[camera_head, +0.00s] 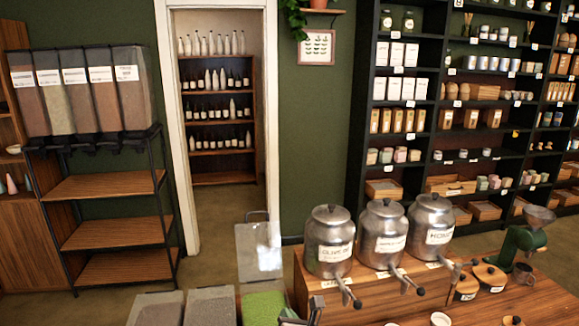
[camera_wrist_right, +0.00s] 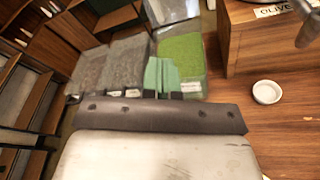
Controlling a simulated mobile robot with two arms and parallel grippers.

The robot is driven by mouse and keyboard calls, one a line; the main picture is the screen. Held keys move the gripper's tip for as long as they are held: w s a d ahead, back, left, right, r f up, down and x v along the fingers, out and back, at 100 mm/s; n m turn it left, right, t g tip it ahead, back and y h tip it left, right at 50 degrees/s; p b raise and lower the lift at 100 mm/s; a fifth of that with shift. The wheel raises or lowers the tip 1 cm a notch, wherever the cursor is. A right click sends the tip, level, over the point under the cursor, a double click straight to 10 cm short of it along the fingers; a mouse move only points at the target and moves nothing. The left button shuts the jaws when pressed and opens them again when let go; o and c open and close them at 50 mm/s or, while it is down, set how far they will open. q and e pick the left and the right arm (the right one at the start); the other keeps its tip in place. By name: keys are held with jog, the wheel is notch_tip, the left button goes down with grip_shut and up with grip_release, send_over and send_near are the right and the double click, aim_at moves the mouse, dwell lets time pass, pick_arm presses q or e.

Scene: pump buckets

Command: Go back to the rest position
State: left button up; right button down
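My right gripper (camera_head: 316,308) shows only as a small dark part at the bottom edge in the head view, in front of the wooden box. In the right wrist view its two pale green fingers (camera_wrist_right: 162,78) stand side by side, close together, with nothing visible between them. They appear in front of the green-filled bin. My left gripper is out of view. Three metal pump canisters (camera_head: 330,242) (camera_head: 382,235) (camera_head: 430,222) stand upright in a row on the wooden box (camera_head: 300,275). The first label reads "OLIVE".
Open bins of grey and green contents (camera_head: 264,308) are at the bottom. A small white bowl (camera_head: 440,318) is on the counter; a bowl (camera_wrist_right: 266,92) also shows in the wrist view. A grinder (camera_head: 524,242) and wooden-lidded jars (camera_head: 489,278) are right. Shelves (camera_head: 455,110) line the back.

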jog(key=s+d+f+m+g+h, duration=0.2)
jog(key=s+d+m+g, duration=0.2)
jog(key=s+d+m, duration=0.55)
jog(key=s+d+f+m+g+h, duration=0.1)
jog(key=s+d+m+g+h, duration=0.3)
jog(key=s+m, duration=1)
jog(key=s+d+f+m+g+y, duration=0.1)
jog(key=s+d+f+m+g, duration=0.15)
jog(key=s+d+m, duration=0.9)
jog(key=s+a+f+n+g+b, duration=0.1)
jog(key=s+a+f+b, duration=0.15)
jog(key=f, duration=1.35)
jog(key=s+a+f+n+g+b, duration=0.15)
jog(key=f+b, duration=0.25)
jog(key=f, duration=1.3)
pick_arm(q)
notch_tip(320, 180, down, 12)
jog(key=b, duration=0.5)
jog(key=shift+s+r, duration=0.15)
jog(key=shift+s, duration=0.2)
pick_arm(e)
jog(key=s+d+f, duration=0.3)
jog(key=s+f, duration=1.2)
jog(key=f, duration=0.5)
jog(key=shift+s+d+f+g+h, duration=0.15)
jog(key=shift+s+f+g+h, duration=0.05)
jog(key=shift+s+g+h, duration=0.1)
